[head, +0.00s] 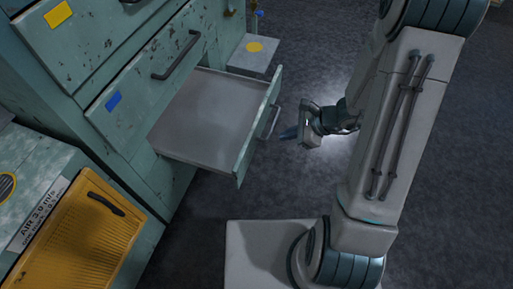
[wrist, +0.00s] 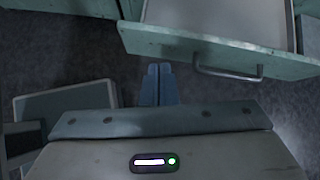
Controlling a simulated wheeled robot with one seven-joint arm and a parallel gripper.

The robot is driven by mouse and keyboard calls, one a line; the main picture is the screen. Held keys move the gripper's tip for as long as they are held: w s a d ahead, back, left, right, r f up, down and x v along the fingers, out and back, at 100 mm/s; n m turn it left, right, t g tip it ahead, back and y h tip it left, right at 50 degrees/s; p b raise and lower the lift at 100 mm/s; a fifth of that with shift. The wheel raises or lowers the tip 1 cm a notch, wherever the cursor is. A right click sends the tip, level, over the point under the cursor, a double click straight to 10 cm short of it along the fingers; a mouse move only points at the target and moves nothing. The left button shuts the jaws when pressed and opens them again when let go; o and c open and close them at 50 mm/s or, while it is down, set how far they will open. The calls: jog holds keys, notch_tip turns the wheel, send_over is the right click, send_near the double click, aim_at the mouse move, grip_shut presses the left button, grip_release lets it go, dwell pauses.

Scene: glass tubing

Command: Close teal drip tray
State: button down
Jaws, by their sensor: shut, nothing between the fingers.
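The teal drip tray (head: 210,113) is a drawer pulled far out of the teal cabinet, with a bare grey inside and a dark bar handle (head: 270,122) on its front panel. In the wrist view its teal front (wrist: 200,45) and handle (wrist: 228,73) show at the upper right. My gripper (head: 286,134) is to the right of the tray front, apart from it, with its fingers pointing toward the handle. In the wrist view the blue fingertips (wrist: 158,84) lie together, shut and empty, left of the handle.
The worn teal cabinet (head: 75,50) has shut drawers with yellow and blue labels above the tray. A yellow ribbed panel (head: 80,240) with a dark handle is at the lower left. A low box with a yellow disc (head: 253,50) stands behind the tray. Dark floor (head: 290,185) is clear around my gripper.

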notch_tip(320, 180, down, 6)
jog(key=d+m+b, duration=0.1)
jog(key=m, duration=0.2)
send_near(248, 147)
notch_tip(248, 147, down, 5)
jog(key=a, duration=0.2)
jog(key=shift+w+a+r+t+b, duration=0.15)
jog(key=shift+w+a+t, duration=0.1)
jog(key=shift+a, duration=0.25)
jog(key=shift+w+a+f+t+b, duration=0.1)
jog(key=shift+w+a+t+b, duration=0.1)
jog(key=shift+a, duration=0.3)
